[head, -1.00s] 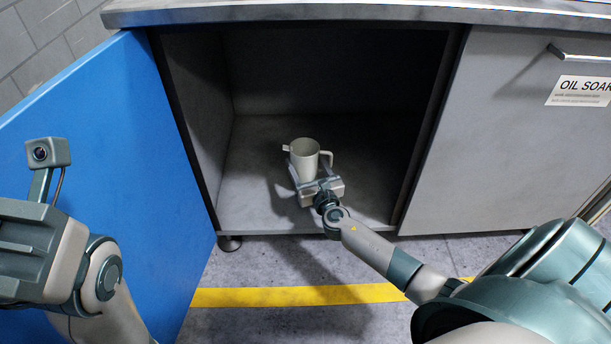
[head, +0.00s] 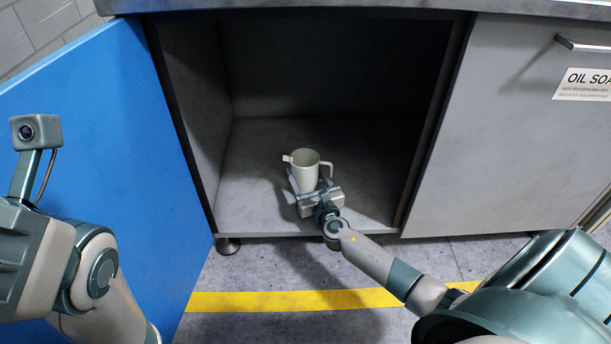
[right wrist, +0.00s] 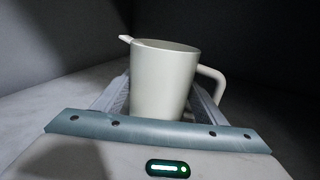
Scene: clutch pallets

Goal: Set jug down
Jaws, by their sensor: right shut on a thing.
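The jug (head: 304,172) is pale cream with a spout to the left and a handle to the right. It is upright inside the open cabinet, near the front of its floor (head: 255,205). My right gripper (head: 308,184) is shut on the jug, with a finger on each side. The right wrist view shows the jug (right wrist: 163,80) upright between the fingers; its base is hidden behind the gripper body, so I cannot tell whether it touches the floor. My left arm is at the left edge of the head view; its fingertips are out of the picture.
The blue cabinet door (head: 110,150) stands open on the left. A closed grey door (head: 510,150) with an "OIL SOAK" type label (head: 585,84) is on the right. The cabinet floor behind the jug is clear. The worktop (head: 350,8) runs above the opening.

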